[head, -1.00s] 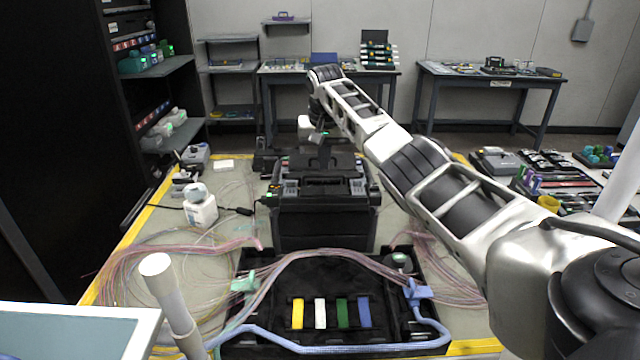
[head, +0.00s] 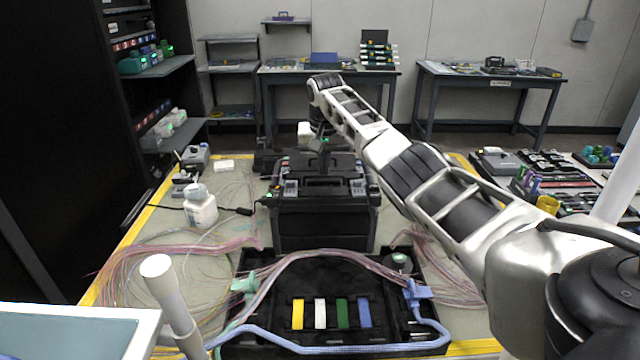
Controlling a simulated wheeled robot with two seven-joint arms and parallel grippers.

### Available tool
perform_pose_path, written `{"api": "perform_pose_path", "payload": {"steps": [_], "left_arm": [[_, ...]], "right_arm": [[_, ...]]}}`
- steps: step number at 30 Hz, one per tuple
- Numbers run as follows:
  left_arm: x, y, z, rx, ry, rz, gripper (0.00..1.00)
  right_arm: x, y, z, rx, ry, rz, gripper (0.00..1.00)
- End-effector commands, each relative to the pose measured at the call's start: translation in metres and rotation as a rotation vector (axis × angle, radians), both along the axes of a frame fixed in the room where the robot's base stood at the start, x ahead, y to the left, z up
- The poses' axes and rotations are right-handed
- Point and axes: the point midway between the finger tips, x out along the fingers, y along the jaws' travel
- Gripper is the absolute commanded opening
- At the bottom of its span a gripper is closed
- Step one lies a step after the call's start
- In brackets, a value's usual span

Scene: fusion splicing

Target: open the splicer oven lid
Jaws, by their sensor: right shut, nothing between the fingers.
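The splicer (head: 323,222) is a black box-shaped machine standing in the middle of the worktable, behind the black tray. Its dark oven lid is on the top side, but I cannot make out clearly whether it is raised. My right arm reaches in from the right, over the table, and bends down behind the splicer's top. My right gripper (head: 318,150) is small and dark there, at the rear top of the splicer, shut and empty. I cannot tell whether it touches the lid. My left gripper is not in view.
A black tray (head: 240,318) with coloured sleeves and looped fibre cables lies in front of the splicer. A white bottle (head: 200,208) stands to its left. Tools and small boxes (head: 500,162) lie at the right. Shelves stand at the left.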

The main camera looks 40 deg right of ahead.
Motion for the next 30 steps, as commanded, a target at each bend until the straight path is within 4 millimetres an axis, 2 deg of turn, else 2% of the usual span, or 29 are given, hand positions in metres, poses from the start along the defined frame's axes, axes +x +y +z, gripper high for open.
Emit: {"api": "perform_pose_path", "payload": {"steps": [30], "left_arm": [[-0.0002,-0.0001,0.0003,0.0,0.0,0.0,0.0]], "right_arm": [[-0.0081,0.0062,-0.0017,0.004,0.01,0.0,0.0]]}}
